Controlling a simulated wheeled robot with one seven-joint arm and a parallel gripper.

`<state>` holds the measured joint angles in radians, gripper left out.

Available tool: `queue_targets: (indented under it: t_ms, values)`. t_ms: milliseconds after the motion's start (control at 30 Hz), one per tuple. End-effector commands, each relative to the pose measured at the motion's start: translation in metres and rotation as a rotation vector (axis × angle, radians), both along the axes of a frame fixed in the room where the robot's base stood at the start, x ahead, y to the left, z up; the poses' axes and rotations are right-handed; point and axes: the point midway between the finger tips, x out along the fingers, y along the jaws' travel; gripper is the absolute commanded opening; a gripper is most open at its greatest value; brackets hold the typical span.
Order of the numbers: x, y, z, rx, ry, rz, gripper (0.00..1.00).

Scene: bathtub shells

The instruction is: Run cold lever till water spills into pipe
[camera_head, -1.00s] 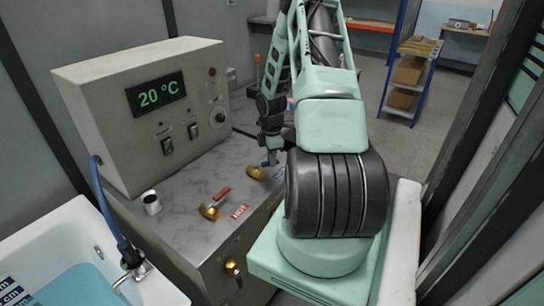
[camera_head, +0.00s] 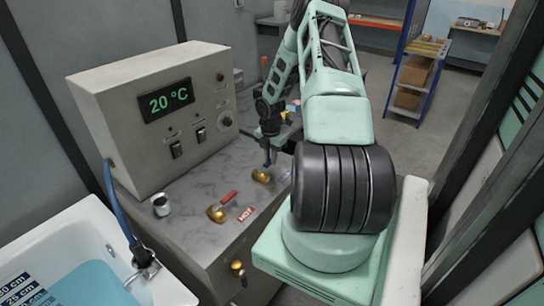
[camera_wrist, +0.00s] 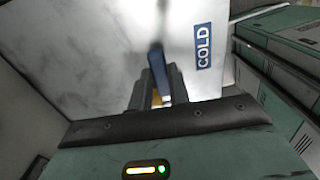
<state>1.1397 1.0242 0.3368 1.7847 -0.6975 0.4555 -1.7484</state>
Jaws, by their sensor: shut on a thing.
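The cold valve's brass body (camera_head: 261,175) sits on the grey marbled counter in the head view. Its blue lever (camera_wrist: 159,72) stands between my fingers in the wrist view, left of the blue COLD label (camera_wrist: 204,46). My gripper (camera_head: 268,158) is shut on the blue lever; it also shows in the wrist view (camera_wrist: 161,80). The fingers partly hide the lever. The hot valve (camera_head: 217,213), brass with a red lever, is beside the HOT label (camera_head: 246,215). A small white-rimmed pipe opening (camera_head: 161,205) is left of it. I cannot make out water flowing there.
A control box (camera_head: 152,115) reading 20 °C stands behind the valves. A white tub (camera_head: 88,222) with blue water and depth marks is at the lower left. A blue hose (camera_head: 118,205) runs to its tap (camera_head: 143,262). A shelf (camera_head: 420,75) stands at the back right.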

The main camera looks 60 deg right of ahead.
Motion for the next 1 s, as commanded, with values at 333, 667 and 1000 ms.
queue_targets:
  t_ms: [333,667,1000]
  values:
    - [0.0024,-0.0007,0.0012,-0.002,-0.003,0.019,0.00]
    - [0.0021,-0.0006,0.0009,-0.002,-0.003,0.018,0.40]
    - [0.0017,-0.0014,0.0095,-0.003,-0.003,0.015,0.40]
